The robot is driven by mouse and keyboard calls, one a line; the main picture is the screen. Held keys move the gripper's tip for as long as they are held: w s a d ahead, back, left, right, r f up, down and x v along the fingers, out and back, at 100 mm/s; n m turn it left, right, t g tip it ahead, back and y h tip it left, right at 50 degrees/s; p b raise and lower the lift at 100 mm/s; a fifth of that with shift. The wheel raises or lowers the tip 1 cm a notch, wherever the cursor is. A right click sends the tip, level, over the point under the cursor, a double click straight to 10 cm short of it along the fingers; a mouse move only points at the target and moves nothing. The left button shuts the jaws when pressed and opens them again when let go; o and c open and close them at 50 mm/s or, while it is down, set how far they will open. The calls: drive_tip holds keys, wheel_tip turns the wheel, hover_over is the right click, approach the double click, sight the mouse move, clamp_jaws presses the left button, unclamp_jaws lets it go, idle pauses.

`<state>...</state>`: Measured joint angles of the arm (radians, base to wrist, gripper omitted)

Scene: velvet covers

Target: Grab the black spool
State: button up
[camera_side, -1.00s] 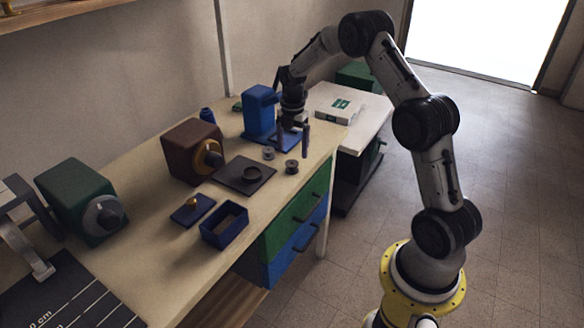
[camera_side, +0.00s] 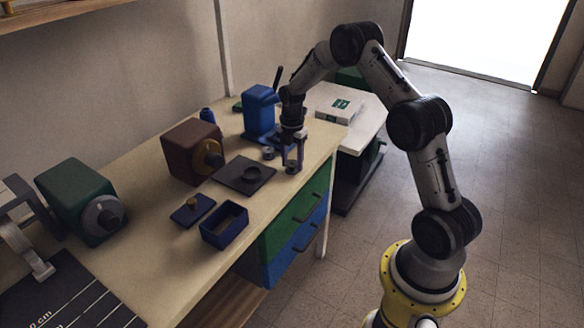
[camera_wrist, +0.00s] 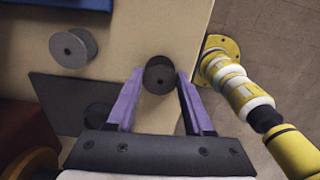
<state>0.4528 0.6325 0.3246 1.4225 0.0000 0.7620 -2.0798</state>
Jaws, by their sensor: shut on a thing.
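The black spool (camera_wrist: 160,75) is a small dark round piece with a hole in its middle, seen from above in the wrist view. It also shows low between the fingers in the side view (camera_side: 291,168), on the tabletop near the front edge. My gripper (camera_wrist: 160,80) has two purple fingers, one on each side of the spool, and is shut on it. In the side view my gripper (camera_side: 292,162) points down at the table, and its fingers partly hide the spool.
A grey spool (camera_wrist: 73,48) lies close by on the left. A dark plate (camera_side: 236,181) with a round black piece (camera_side: 252,173) is beside it. A blue machine (camera_side: 259,112) stands behind, a brown box (camera_side: 188,150) further left. An open blue box (camera_side: 224,229) is nearer the camera.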

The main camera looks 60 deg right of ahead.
clamp_jaws()
drive_tip(key=shift+r, duration=0.15)
